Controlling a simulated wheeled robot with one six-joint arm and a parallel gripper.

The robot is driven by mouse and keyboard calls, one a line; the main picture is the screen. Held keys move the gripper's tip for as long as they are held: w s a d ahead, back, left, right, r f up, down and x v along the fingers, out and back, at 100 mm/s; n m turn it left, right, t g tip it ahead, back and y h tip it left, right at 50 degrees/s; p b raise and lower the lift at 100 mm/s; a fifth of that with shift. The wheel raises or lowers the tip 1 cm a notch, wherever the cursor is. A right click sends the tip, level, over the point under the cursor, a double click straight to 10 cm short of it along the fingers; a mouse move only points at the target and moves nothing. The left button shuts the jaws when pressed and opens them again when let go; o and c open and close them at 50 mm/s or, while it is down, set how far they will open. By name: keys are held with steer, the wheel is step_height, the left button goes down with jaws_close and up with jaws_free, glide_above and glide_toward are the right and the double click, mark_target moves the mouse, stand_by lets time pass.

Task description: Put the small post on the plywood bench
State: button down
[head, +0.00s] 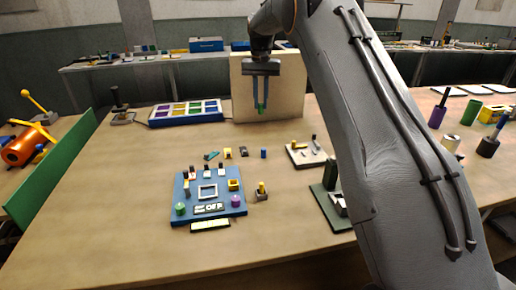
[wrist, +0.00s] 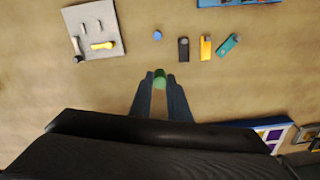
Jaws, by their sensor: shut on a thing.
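My gripper (head: 261,101) is shut on a small green post (head: 261,107) and holds it upright above the far part of the plywood bench (head: 120,220). In the wrist view the green post (wrist: 160,77) shows end-on between the two blue-grey fingertips (wrist: 160,86). The fingers hide part of it. Bare bench top (wrist: 80,100) surrounds the gripper there. I see no contact between the post and the bench, but the exact gap is hard to tell.
A blue board (head: 181,212) with dies lies front left. A pale plate (head: 303,160) with small parts lies right of it. A compartment tray (head: 152,123) and beige panel (head: 285,75) are behind.

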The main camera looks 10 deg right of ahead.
steer(key=f+b, duration=0.1)
steer(key=f, duration=0.4)
steer(key=w+f, duration=0.1)
steer(key=f, duration=0.4)
steer(key=w+f+b, duration=0.1)
steer(key=f, duration=0.5)
steer(key=shift+w+b, duration=0.15)
steer(key=shift+b, duration=0.15)
steer(key=shift+f, duration=0.1)
steer(key=c, duration=1.7)
jaws_free()
steer(key=shift+o, duration=0.2)
step_height(320, 180, up, 12)
steer(key=b, duration=0.3)
steer(key=s+f+n, duration=0.1)
steer(key=s+f, duration=0.2)
steer(key=s, duration=1.2)
steer(key=s+f+n, duration=0.1)
steer(key=s+f, duration=0.3)
steer(key=s, duration=1.1)
steer(key=s+f+n, duration=0.1)
steer(key=s+f, duration=0.3)
steer(key=s, duration=1.1)
